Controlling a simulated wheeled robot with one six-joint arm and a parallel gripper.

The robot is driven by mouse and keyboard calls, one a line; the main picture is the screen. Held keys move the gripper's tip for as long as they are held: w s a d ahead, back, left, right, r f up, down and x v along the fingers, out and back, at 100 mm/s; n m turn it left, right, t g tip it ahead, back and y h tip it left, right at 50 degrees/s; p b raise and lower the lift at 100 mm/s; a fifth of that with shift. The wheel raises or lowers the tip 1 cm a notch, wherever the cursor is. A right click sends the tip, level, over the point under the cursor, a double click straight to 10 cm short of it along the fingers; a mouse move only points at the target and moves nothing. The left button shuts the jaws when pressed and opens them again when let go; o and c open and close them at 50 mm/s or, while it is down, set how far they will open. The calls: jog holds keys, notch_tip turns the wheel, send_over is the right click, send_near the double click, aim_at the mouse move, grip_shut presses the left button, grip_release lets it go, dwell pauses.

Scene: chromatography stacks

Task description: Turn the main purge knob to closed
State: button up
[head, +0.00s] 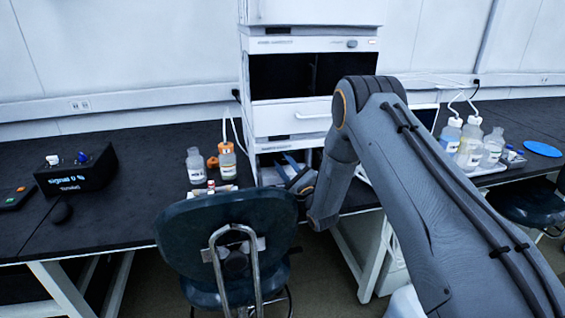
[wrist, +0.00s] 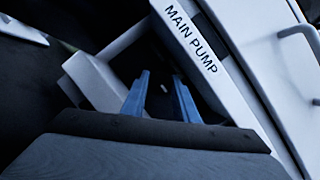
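The white panel labelled MAIN PUMP (wrist: 190,38) runs diagonally across the wrist view, beside a dark recess. My gripper (wrist: 161,76) has its two blue fingers apart, pointing into that recess. A small pale spot (wrist: 164,88) shows between the fingers; I cannot tell whether it is part of the purge knob. No knob can be made out clearly, and its setting cannot be read. In the head view my gripper (head: 285,165) is at the low front opening of the white instrument stack (head: 300,122), partly hidden by my wrist.
A dark chair (head: 225,215) stands in front of the bench, close to my arm. Bottles (head: 195,165) stand left of the stack, and more bottles (head: 470,145) stand on a tray to its right. A black box (head: 75,172) sits on the left bench.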

jog(key=shift+n, duration=0.3)
jog(key=n+g, duration=0.1)
jog(key=n, duration=0.2)
jog(key=shift+r+g+y, duration=0.1)
jog(key=shift+g+y, duration=0.2)
jog(key=n+g, duration=0.2)
jog(key=n, duration=0.2)
jog(key=shift+n, duration=0.4)
jog(key=n+h, duration=0.1)
jog(key=n, duration=0.1)
jog(key=shift+r+n+g, duration=0.15)
jog(key=shift+n+g, duration=0.15)
jog(key=shift+n+g+h+p, duration=0.45)
jog(key=shift+n+h, duration=0.35)
jog(key=shift+n, duration=1)
jog(key=o, duration=0.8)
